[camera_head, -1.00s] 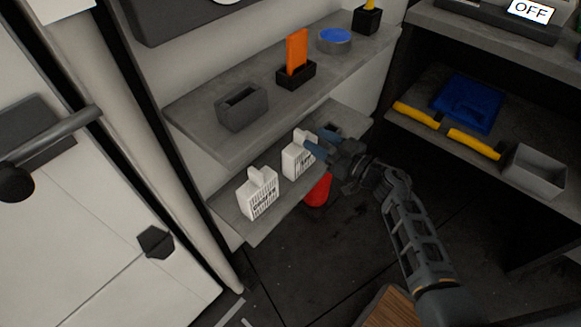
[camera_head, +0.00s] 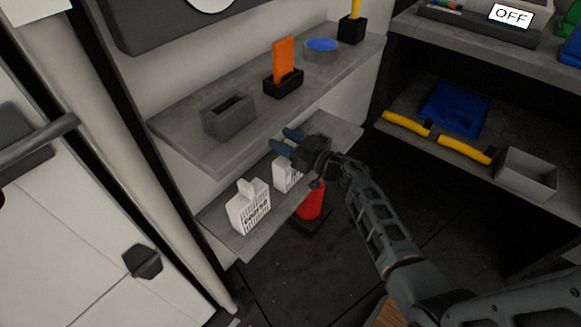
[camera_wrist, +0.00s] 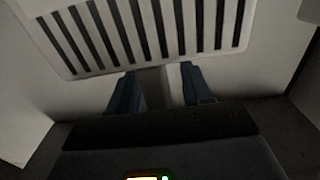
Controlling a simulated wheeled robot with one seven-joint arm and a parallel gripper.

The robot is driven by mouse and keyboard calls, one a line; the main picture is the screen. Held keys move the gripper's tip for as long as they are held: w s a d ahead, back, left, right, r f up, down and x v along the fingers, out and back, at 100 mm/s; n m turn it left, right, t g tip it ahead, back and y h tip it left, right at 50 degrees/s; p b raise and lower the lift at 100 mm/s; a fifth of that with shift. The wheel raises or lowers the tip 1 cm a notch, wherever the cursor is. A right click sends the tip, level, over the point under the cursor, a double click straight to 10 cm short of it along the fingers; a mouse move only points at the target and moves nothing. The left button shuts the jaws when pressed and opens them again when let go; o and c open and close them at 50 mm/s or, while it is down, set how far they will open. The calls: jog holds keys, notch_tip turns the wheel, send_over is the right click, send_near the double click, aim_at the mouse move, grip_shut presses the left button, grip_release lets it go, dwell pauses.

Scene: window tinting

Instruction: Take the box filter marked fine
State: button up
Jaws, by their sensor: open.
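Two white slatted box filters stand on the lower shelf in the head view. The left box filter (camera_head: 249,208) has a top tab and a dark label too small to read surely. The right box filter (camera_head: 286,177) is partly hidden behind my gripper (camera_head: 283,141), so its marking is not readable. My gripper is open, its blue fingers just above the right filter in the picture. In the wrist view a white slatted face (camera_wrist: 150,30) fills the top. A grey upright piece (camera_wrist: 157,87) shows between my gripper's fingers (camera_wrist: 160,90); I cannot tell whether they touch it.
The upper shelf (camera_head: 190,145) holds a grey holder (camera_head: 229,117), an orange piece in a black holder (camera_head: 284,70) and a blue-topped round dish (camera_head: 321,47). A red object (camera_head: 311,203) is below the lower shelf. A grey bin (camera_head: 526,172) sits on the right shelf.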

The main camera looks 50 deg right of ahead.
jog(key=shift+c, duration=0.3)
grip_shut()
dwell(0.4)
